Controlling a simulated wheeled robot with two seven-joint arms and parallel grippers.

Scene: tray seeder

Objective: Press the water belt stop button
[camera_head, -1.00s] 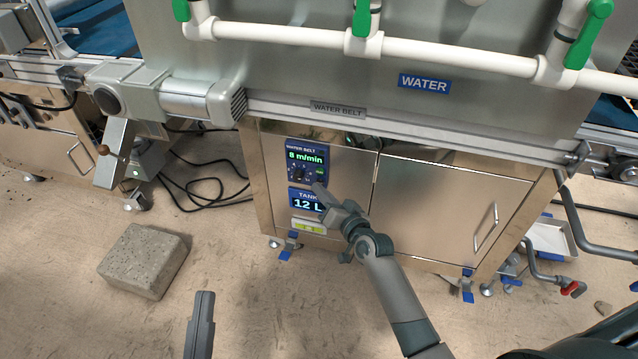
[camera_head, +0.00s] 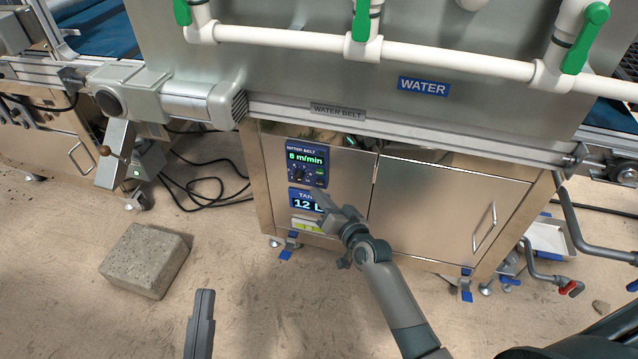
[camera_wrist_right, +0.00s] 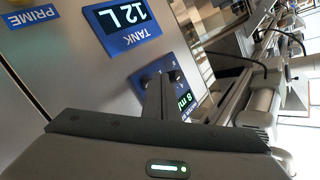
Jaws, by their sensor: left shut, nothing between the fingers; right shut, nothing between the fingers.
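The dark blue water belt panel (camera_head: 307,152) is on the left door of the steel cabinet. Its green display (camera_head: 306,159) appears to read 8 m/min. A black knob (camera_head: 299,174) sits below it, with a small green mark (camera_head: 320,172) to the right. The stop button is too small to make out clearly. My right gripper (camera_head: 318,193) is shut and empty, its tip just below the panel's lower right corner. In the right wrist view the panel (camera_wrist_right: 184,84) appears upside down, partly hidden by the shut fingers (camera_wrist_right: 155,95). My left gripper (camera_head: 204,296) is shut, low over the floor.
A blue tank display (camera_head: 304,200) reading 12 L sits under the panel, partly covered by my right gripper. White pipes with green valves (camera_head: 361,20) run above. A concrete block (camera_head: 145,260) lies on the floor at left. Cables lie beside the cabinet.

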